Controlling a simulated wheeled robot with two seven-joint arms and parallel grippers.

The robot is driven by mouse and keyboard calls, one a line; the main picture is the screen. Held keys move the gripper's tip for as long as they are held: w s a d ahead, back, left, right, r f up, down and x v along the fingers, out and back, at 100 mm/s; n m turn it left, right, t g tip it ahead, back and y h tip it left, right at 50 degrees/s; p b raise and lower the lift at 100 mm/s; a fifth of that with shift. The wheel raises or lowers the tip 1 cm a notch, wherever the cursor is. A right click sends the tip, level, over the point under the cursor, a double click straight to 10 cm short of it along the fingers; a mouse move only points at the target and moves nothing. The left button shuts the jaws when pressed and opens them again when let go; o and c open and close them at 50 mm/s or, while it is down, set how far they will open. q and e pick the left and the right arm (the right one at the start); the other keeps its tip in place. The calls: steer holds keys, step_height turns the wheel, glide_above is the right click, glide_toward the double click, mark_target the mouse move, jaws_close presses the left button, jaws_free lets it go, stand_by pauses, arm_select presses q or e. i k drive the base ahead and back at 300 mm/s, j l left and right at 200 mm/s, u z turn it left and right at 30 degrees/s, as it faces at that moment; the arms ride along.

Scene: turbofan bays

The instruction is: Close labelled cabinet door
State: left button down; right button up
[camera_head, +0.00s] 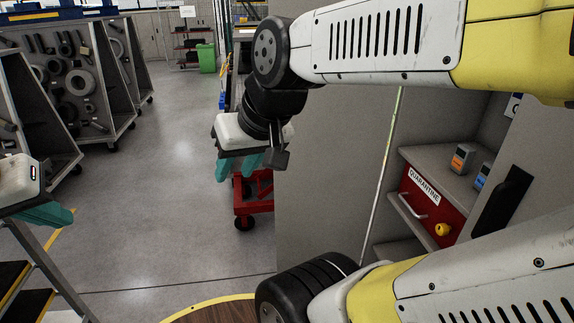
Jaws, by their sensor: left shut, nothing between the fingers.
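A grey cabinet stands open at the right. Its tall flat grey panel (325,170) has a bright edge strip. A second grey panel (545,150) with a black handle (503,202) stands at the far right, angled to the opening. I cannot tell which panel is the labelled door. Inside is a red drawer (430,208) marked QUARANTINE. My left gripper (48,214) is at the left edge, shut and empty, far from the cabinet. My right gripper (238,166) points down left of the flat panel, apart from both panels and the handle; its finger gap is unclear.
Orange (462,158) and blue (483,175) devices sit on the cabinet shelf. A red wheeled cart (252,197) stands behind my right gripper. Grey racks (85,85) with round parts line the left. A green bin (206,58) is far back. Floor between is clear.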

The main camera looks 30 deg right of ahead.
mark_target(325, 195)
steer(key=i+j, duration=0.1)
steer(key=i, duration=0.75)
steer(key=i+j+z, duration=0.1)
steer(key=i, duration=0.7)
steer(key=i+l+z, duration=0.1)
steer(key=i+z, duration=0.25)
steer(key=i, duration=0.5)
steer(key=i+j+z, duration=0.15)
steer(key=i+z, duration=0.15)
steer(key=i, duration=0.5)
steer(key=i+z, duration=0.1)
steer(key=z, duration=0.3)
steer(key=i+z, duration=0.1)
steer(key=z, duration=0.35)
steer(key=j+z, duration=0.1)
steer(key=z, duration=2.9)
steer(key=k+z, duration=0.1)
steer(key=k, duration=0.85)
steer(key=i, duration=0.15)
